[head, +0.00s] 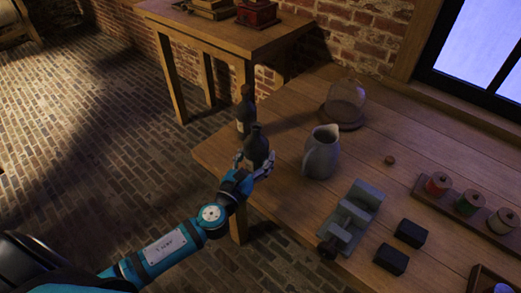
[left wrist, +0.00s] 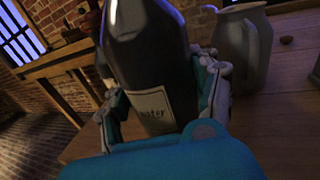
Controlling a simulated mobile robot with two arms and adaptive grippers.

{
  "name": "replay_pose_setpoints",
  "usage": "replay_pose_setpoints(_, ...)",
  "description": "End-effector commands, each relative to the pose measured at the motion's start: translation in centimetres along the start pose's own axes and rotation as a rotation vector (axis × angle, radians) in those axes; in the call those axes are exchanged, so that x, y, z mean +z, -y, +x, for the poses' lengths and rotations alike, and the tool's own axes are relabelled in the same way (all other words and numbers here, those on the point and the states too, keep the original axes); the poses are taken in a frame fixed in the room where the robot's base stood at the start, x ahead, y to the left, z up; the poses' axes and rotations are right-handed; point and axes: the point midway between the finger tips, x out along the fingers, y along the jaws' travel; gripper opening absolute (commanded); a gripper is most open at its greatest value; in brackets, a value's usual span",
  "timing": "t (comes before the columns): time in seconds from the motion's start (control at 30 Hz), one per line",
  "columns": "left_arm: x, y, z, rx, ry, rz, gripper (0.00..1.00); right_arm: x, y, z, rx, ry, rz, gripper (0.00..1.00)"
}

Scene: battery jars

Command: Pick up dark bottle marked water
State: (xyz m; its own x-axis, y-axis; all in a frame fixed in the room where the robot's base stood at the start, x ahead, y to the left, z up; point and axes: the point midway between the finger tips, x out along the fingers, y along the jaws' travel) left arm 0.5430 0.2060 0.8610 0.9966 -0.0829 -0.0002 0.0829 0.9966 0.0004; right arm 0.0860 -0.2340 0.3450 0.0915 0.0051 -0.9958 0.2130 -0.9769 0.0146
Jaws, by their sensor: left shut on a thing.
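The dark bottle marked water (left wrist: 150,60) fills the middle of the left wrist view, its pale label reading "water". In the head view this bottle (head: 257,143) is at the table's left edge. My left gripper (head: 254,166) is shut on it, with a finger on each side of its lower body, as the left wrist view also shows (left wrist: 160,98). I cannot tell whether its base touches the table. A second dark bottle (head: 245,112) is just behind it, partly hidden. My right gripper is not in view.
A grey pitcher (head: 321,153) stands close to the right of the held bottle. The wooden table (head: 290,110) also bears a glass dome (head: 346,102), a grey metal device (head: 350,218), two black blocks (head: 411,233) and a rack of spools (head: 468,204). Open floor lies left.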

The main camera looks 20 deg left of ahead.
Motion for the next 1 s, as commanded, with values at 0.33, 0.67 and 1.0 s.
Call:
replay_pose_setpoints(0.33, 0.3, 0.1, -1.4, 0.0, 0.002, 0.0, 0.13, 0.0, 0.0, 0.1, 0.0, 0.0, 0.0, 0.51)
replay_pose_setpoints(0.67, 0.3, 0.1, -1.6, 0.0, 0.003, 0.0, 0.13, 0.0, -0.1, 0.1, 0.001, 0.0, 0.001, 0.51)
replay_pose_setpoints(1.0, 0.3, 0.1, -1.6, 0.0, 0.003, 0.0, 0.13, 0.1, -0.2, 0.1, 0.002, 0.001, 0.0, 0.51)
